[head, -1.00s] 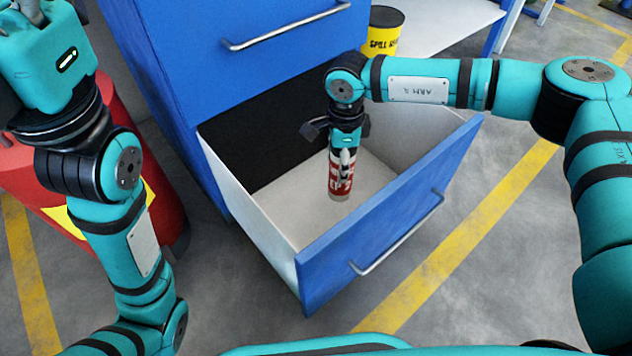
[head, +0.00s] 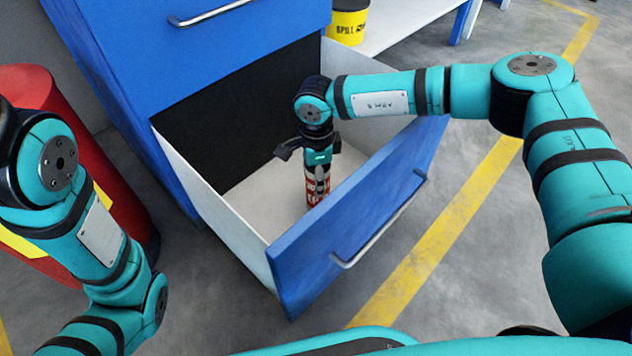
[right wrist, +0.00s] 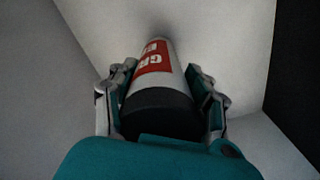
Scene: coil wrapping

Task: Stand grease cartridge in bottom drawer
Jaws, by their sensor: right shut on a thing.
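The grease cartridge (head: 311,197), white and red with a dark end cap, is upright inside the open bottom drawer (head: 200,180). My right gripper (head: 318,182) points down into the drawer and is shut on the cartridge, with a finger on each side (right wrist: 162,80). The drawer front partly hides the cartridge's lower end in the head view. My left arm shows at the left, but its gripper is out of view.
The blue drawer front (head: 355,220) with its metal handle stands close to the cartridge. The blue cabinet (head: 235,50) rises behind. A red drum (head: 90,150) stands left, and a yellow container (head: 347,22) stands behind. The drawer floor left of the cartridge is clear.

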